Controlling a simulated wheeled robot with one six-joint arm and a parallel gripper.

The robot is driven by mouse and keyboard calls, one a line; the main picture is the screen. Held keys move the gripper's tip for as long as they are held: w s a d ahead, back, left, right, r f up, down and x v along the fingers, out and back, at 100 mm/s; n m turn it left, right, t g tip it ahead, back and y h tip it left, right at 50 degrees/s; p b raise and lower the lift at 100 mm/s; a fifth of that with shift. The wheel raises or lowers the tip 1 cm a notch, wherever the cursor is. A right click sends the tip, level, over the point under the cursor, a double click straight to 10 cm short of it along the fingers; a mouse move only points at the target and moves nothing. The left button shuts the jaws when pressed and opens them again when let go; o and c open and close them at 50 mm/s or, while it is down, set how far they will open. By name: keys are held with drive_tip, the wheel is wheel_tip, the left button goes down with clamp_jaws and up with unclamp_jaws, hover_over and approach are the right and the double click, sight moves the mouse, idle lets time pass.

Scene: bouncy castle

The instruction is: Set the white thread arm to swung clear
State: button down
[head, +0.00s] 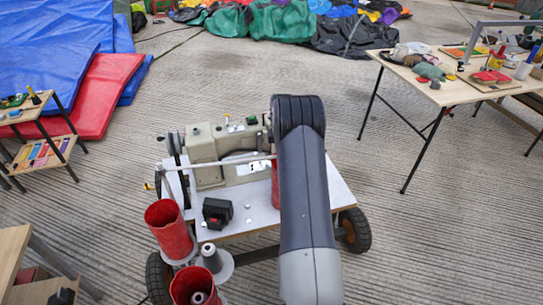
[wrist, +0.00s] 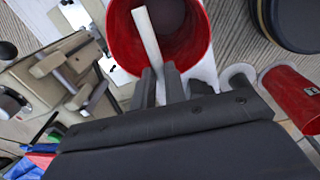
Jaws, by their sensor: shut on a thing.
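The white thread arm (wrist: 147,35) is a pale slim rod in the wrist view. Its near end goes between the fingers of my gripper (wrist: 160,85), which is shut on it. In the head view a pale rod (head: 222,162), which looks like the same arm, runs level across the front of the beige sewing machine (head: 220,143) toward my arm. My gripper is hidden behind my own arm there. The sewing machine also shows at the left of the wrist view (wrist: 45,80).
A red cone-shaped cup (wrist: 118,35) stands just beyond the fingers. More red cups (head: 168,228) stand on discs at the cart's front left. A black box (head: 217,212) sits on the white cart top (head: 258,205). A side table (head: 455,92) stands right, with open floor between.

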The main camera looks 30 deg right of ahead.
drive_tip(key=shift+w+d, duration=0.1)
drive_tip(key=shift+w, duration=0.35)
drive_tip(key=c, duration=1.5)
unclamp_jaws()
drive_tip(key=shift+o, duration=0.2)
wheel_tip(320, 180, up, 11)
drive_tip(key=shift+s, duration=0.35)
drive_tip(key=shift+f, duration=0.15)
